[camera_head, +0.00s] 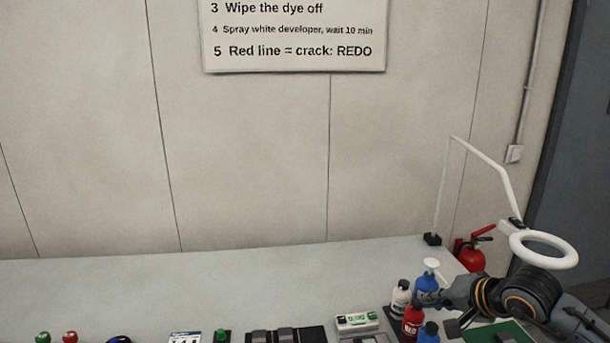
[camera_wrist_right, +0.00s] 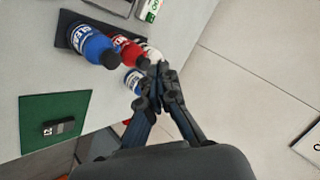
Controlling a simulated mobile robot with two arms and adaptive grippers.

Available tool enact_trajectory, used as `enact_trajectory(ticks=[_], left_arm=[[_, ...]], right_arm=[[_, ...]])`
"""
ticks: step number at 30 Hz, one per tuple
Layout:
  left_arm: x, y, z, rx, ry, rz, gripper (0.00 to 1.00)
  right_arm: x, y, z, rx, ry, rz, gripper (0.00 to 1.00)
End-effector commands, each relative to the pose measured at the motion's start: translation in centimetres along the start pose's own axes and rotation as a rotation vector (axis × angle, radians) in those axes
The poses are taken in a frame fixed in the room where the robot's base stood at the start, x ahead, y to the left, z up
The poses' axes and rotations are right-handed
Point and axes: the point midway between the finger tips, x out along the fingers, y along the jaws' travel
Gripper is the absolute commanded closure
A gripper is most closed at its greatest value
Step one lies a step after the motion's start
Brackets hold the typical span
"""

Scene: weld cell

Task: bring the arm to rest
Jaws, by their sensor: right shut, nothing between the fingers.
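My right gripper (camera_head: 432,297) reaches in from the right over the bench's right end. Its fingers are shut and empty, and they also show in the right wrist view (camera_wrist_right: 158,70). In the head view the fingertips overlap a blue bottle with a white top (camera_head: 427,280). In the wrist view they appear close to a blue-and-white container (camera_wrist_right: 134,82); whether they touch it I cannot tell. My left gripper is not in view.
A white bottle (camera_head: 400,298), red bottle (camera_head: 412,321) and blue bottle (camera_head: 428,335) cluster by the gripper. A ring lamp (camera_head: 543,262) is above my right arm. A green mat (camera_wrist_right: 36,110) bears a small dark block (camera_wrist_right: 59,127). The bench's back left (camera_head: 130,290) is clear.

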Motion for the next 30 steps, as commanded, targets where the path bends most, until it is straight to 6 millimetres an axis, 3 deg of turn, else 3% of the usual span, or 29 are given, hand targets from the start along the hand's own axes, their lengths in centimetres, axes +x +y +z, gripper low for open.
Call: enact_trajectory(ticks=[8, 14, 17, 20, 23, 26, 27, 30], left_arm=[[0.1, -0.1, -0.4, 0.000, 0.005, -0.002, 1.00], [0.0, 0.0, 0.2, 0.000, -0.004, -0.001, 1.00], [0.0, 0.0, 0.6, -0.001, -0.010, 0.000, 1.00], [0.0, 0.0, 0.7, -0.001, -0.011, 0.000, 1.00], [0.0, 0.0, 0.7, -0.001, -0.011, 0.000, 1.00], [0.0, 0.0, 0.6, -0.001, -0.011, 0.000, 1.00], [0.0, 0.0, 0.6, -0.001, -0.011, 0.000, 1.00], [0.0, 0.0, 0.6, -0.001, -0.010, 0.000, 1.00]], right_arm=[[0.8, -4.7, 5.7, 0.220, -0.153, -0.216, 1.00], [-0.6, -10.7, 11.2, 0.591, -0.377, -0.476, 1.00], [-3.1, -14.5, 13.3, 0.947, -0.565, -0.657, 1.00], [-6.3, -16.7, 12.9, 1.425, -0.782, -0.837, 1.00], [-8.4, -15.8, 10.4, 1.950, -0.972, -0.986, 1.00], [-8.5, -11.6, 7.9, 2.503, -1.109, -1.107, 1.00], [-8.0, -9.2, 7.3, -2.672, 1.117, 1.127, 1.00], [-6.2, -2.0, 7.9, -2.281, 0.787, 0.877, 1.00]])
